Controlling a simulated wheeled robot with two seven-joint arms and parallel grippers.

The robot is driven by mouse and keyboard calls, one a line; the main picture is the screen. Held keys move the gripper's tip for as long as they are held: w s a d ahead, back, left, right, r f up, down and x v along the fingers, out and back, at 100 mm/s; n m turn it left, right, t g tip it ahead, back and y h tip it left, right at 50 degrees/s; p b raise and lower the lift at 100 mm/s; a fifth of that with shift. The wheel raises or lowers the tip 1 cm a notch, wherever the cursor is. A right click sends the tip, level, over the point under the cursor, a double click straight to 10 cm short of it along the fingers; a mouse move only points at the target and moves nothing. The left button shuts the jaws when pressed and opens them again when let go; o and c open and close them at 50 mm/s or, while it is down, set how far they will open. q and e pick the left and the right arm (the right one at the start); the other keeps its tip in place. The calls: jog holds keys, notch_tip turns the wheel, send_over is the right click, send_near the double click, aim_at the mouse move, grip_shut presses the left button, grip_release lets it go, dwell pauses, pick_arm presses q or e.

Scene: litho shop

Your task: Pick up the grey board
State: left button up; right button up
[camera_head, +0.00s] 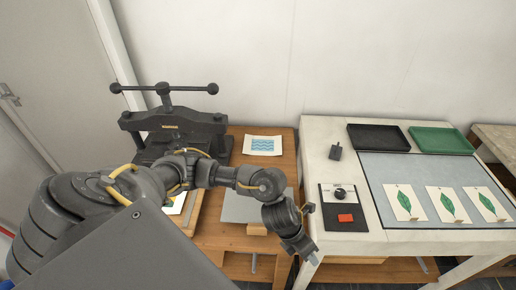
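A flat grey board (238,209) lies on the wooden table, partly hidden behind my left arm. A small pale wooden block shows at its front edge. My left gripper (303,250) hangs to the right of the board and nearer to me, pointing down, by the gap between the wooden and white tables. It appears apart from the board. I cannot make out whether its fingers are open or shut. My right gripper is not in view.
A black screw press (170,122) stands at the back left of the wooden table (216,238). A blue wave print (263,145) lies behind the board. The white table (316,163) holds a black tray (378,137), a green tray (440,140) and leaf prints on a grey-blue mat (385,172).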

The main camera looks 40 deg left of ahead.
aim_at(257, 228)
pick_arm(q)
jog(key=a+r+m+g+y, duration=0.25)
jog(key=a+m+y, duration=0.35)
jog(key=a, duration=1.3)
jog(key=shift+m+t+h, duration=0.25)
jog(key=shift+m+h, duration=0.05)
jog(key=shift+m, duration=0.3)
jog(key=f, duration=0.4)
jog(key=shift+s+d+f+p, duration=0.2)
jog(key=shift+s+f+p, duration=0.05)
jog(key=shift+f+p, duration=0.15)
jog(key=shift+s+f, duration=0.1)
jog(key=shift+f, duration=0.15)
notch_tip(257, 228, down, 4)
jog(key=shift+r+p, duration=0.2)
jog(key=shift+p, duration=0.65)
jog(key=shift+f, duration=0.6)
grip_shut()
